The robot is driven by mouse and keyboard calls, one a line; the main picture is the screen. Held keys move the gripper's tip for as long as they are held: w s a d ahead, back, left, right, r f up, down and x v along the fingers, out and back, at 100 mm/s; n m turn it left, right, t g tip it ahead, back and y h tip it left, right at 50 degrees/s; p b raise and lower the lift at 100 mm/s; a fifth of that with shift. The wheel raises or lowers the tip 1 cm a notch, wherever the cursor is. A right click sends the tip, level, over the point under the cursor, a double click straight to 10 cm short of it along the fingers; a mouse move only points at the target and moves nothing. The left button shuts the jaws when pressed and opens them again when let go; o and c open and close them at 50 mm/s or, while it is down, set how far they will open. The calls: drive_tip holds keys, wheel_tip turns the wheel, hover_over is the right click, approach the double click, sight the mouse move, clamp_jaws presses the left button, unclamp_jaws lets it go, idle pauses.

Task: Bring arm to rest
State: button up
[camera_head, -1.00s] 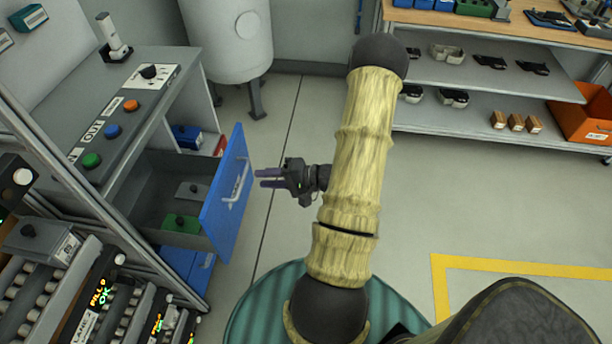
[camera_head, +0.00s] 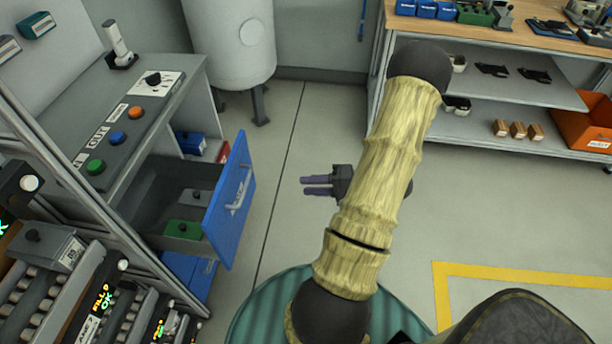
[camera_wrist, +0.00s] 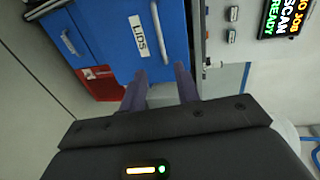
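My gripper (camera_head: 316,185) hangs in free air in the middle of the head view, right of the open blue drawer (camera_head: 228,198) and apart from it. Its two purple-grey fingers point left, with nothing between them. In the wrist view the fingers of my gripper (camera_wrist: 160,88) stand apart, in front of the blue drawer front (camera_wrist: 125,35) labelled LIDS. My arm (camera_head: 385,160), with pale wood-like links and dark joints, rises over the floor and hides part of the wrist.
The drawer holds a green piece (camera_head: 184,230) and a grey piece (camera_head: 196,198). A control desk (camera_head: 110,135) with coloured buttons stands left. A white tank (camera_head: 230,40) is behind. A shelf unit (camera_head: 500,85) with an orange bin (camera_head: 582,125) stands back right. Floor between is clear.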

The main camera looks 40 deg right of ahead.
drive_tip(key=w+a+r+n+g+h, duration=0.2)
drive_tip(key=w+n+h, duration=0.1)
drive_tip(key=w+h, duration=0.3)
drive_tip(key=w+a+r+n+g+h, duration=0.1)
drive_tip(key=w+r+n+g+h, duration=0.2)
drive_tip(key=w, duration=0.5)
drive_tip(key=s+a+r+n+g+h, duration=0.1)
drive_tip(key=s+a+r+n+g, duration=0.1)
drive_tip(key=s+a, duration=0.55)
drive_tip(key=s+a+r+n+g, duration=0.25)
drive_tip(key=s+a, duration=0.25)
drive_tip(key=a, duration=0.6)
drive_tip(key=w+p+v, duration=0.2)
drive_tip(key=p+v, duration=1.1)
drive_tip(key=shift+w+r+m, duration=0.25)
drive_tip(key=shift+w+m, duration=0.1)
drive_tip(key=shift+w, duration=0.1)
drive_tip(key=shift+d, duration=0.1)
